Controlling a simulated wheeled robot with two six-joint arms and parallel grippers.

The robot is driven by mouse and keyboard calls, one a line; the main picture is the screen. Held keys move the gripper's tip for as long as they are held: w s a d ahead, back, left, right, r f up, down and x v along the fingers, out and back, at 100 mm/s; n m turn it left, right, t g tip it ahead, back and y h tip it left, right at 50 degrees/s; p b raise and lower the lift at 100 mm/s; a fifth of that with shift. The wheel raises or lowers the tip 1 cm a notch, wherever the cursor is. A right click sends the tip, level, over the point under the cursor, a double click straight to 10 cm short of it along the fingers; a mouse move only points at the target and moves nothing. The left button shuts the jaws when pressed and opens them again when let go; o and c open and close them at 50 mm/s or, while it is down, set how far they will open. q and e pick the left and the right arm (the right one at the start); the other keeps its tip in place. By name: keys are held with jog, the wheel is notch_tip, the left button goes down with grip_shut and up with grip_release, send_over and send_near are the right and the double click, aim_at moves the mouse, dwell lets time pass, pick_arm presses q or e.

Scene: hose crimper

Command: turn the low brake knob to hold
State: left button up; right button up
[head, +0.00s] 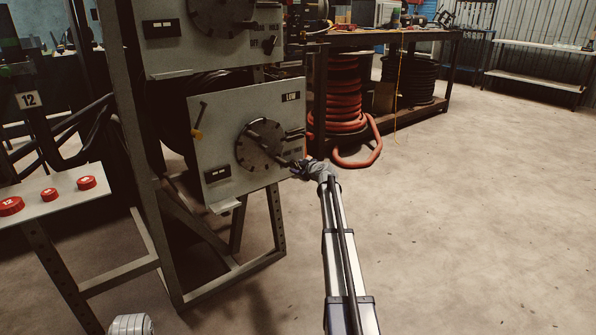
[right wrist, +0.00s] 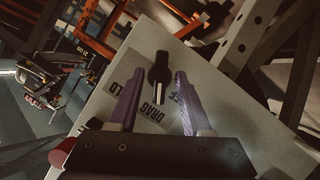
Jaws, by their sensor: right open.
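The low brake knob (right wrist: 158,75) is a black bar-shaped knob on the grey panel (right wrist: 210,90) in the right wrist view. The light line on it points toward the DRAG label (right wrist: 152,112). The partly covered HOLD label (right wrist: 115,87) and OFF label (right wrist: 178,97) lie on either side. My right gripper (right wrist: 158,73) is open, its fingers on either side of the knob with visible gaps. In the head view, my right gripper (head: 300,167) is at the lower right of the panel marked LOW (head: 291,97). My left gripper is not in view.
A round hub with a crank arm (head: 259,147) sits on the low panel, left of my right gripper. A yellow-tipped lever (head: 197,133) is farther left. Another similar panel (head: 185,50) is above. Red buttons (head: 50,194) stand at left. The floor to the right is clear.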

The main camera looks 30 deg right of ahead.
jog(key=shift+w, duration=0.1)
grip_shut()
dwell(0.3)
jog(key=shift+m, duration=0.3)
jog(key=shift+d+m+y+p, duration=0.1)
jog(key=shift+m+y+p, duration=0.35)
jog(key=shift+m+y, duration=0.25)
jog(key=shift+d+m+y, duration=0.1)
jog(key=shift+m+y, duration=0.5)
jog(key=shift+m, duration=0.3)
jog(key=shift+d+f+m+g+y, duration=0.1)
jog(key=shift+m+g+y, duration=0.2)
jog(key=shift+m+y, duration=0.65)
jog(key=shift+m+y+b, duration=0.45)
jog(key=shift+m+y, duration=0.1)
jog(key=shift+m, duration=0.6)
